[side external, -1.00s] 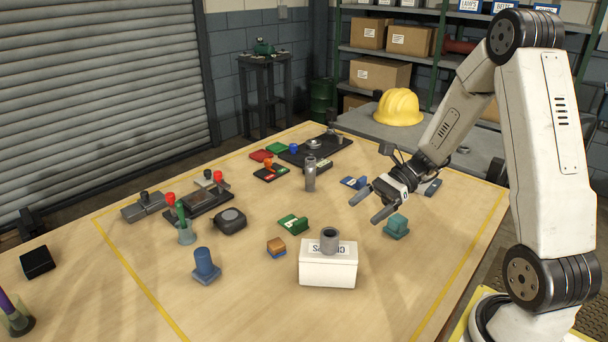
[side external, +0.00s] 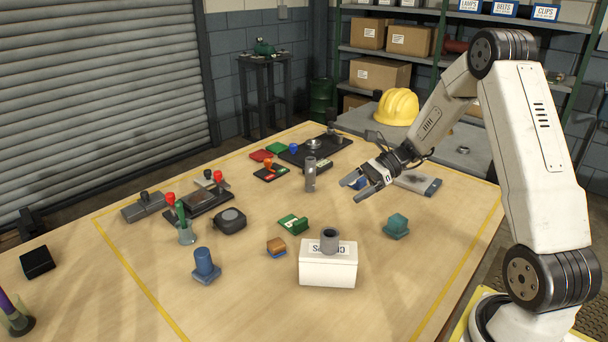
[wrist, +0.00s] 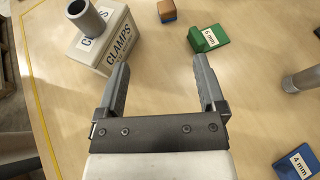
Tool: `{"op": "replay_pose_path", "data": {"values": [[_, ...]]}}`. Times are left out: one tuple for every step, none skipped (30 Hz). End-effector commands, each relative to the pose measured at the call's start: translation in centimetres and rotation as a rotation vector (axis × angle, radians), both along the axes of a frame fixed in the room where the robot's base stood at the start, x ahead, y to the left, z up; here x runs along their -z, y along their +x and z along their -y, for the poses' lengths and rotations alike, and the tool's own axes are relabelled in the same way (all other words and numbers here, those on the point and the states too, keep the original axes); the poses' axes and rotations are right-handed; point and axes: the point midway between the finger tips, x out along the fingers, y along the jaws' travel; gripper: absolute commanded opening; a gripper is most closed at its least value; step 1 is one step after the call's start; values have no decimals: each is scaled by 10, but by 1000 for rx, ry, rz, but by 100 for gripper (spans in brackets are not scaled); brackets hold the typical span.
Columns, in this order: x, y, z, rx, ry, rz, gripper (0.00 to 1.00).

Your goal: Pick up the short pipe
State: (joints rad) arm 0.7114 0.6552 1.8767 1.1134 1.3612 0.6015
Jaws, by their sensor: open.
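A short grey hollow pipe (side external: 330,238) stands upright on a white box labelled CLAMPS (side external: 328,270) near the front. In the wrist view the pipe (wrist: 88,17) is at the upper left on the box (wrist: 108,52), beyond my left finger. A taller, slimmer grey cylinder (side external: 310,175) stands on the table near the middle; part of it shows at the right of the wrist view (wrist: 303,80). My gripper (side external: 353,189) is open and empty above the table, behind and right of the box. Bare table shows between its fingers in the wrist view (wrist: 160,62).
A teal block (side external: 397,226) stands right of the box. A green part labelled 5 mm (wrist: 208,38) and an orange-and-blue block (side external: 276,247) lie left of it. A blue part labelled 4 mm (wrist: 297,165) is near my gripper. Table around the box's right front is clear.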

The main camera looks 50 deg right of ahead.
Motion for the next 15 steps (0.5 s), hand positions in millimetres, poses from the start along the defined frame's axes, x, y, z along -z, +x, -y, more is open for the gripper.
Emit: {"op": "replay_pose_path", "data": {"values": [[3,13,11,24,-5,0,89],[5,20,17,40,-6,-2,89],[6,30,25,61,-9,-1,89],[7,37,30,77,-9,-3,89],[8,44,36,92,-11,-1,89],[9,53,44,113,-11,-1,89],[11,60,49,129,-10,-2,89],[11,67,55,145,-11,-1,89],[13,76,63,164,-10,0,89],[13,82,68,180,-9,1,89],[14,89,73,196,-7,1,89],[15,97,80,215,-6,3,89],[16,103,86,231,-4,4,89],[17,109,91,246,-2,6,89],[17,117,98,266,0,8,89]]}}
